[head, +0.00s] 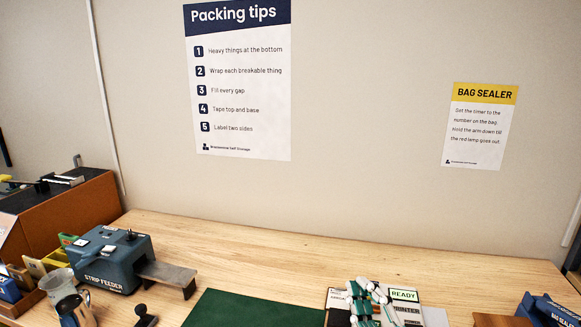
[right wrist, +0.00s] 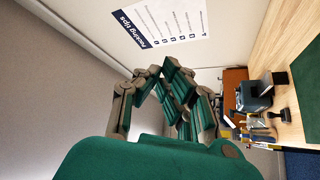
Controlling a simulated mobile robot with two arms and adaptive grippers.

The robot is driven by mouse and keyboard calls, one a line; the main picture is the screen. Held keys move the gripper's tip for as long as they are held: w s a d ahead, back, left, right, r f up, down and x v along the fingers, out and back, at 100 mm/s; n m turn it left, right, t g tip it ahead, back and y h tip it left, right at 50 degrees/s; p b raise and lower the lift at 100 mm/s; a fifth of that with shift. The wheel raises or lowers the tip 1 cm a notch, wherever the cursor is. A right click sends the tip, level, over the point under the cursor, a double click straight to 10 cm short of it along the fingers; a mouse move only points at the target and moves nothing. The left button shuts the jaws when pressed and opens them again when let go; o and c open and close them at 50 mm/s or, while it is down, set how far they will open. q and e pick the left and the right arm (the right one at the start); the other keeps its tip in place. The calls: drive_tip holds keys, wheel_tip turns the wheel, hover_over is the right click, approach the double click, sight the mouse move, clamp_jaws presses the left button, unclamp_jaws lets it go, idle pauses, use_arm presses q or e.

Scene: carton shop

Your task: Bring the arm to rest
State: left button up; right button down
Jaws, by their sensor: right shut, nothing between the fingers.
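My right gripper (head: 364,298), with green and grey finger links, shows at the bottom of the head view, right of centre. My left gripper is in neither view.
On the wooden table (head: 260,236) stand a blue strip feeder (head: 105,260) with a metal outlet, a grey jug (head: 60,288) and a green mat (head: 250,309). A blue bag sealer (head: 548,309) is at the lower right. The table's back middle is clear.

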drive_tip(key=s+d+f+m+g+h, duration=0.2)
drive_tip(key=d+f+m+g+h, duration=0.25)
drive_tip(key=f, duration=0.45)
drive_tip(key=s+d+f+m+g+h, duration=0.35)
drive_tip(key=f+m, duration=0.25)
drive_tip(key=f, duration=0.2)
drive_tip(key=s+f+m+g, duration=0.3)
drive_tip(key=s+f+g, duration=0.6)
drive_tip(key=s+f, duration=0.7)
wheel_tip(320, 180, down, 23)
drive_tip(key=s+g+b, duration=0.1)
drive_tip(key=s+b, duration=0.1)
drive_tip(key=s, duration=0.1)
drive_tip(key=s+d+f+g+b, duration=0.1)
drive_tip(key=s+d+f, duration=0.2)
drive_tip(key=s+f, duration=1.4)
wheel_tip(320, 180, down, 3)
drive_tip(key=shift+r, duration=0.1)
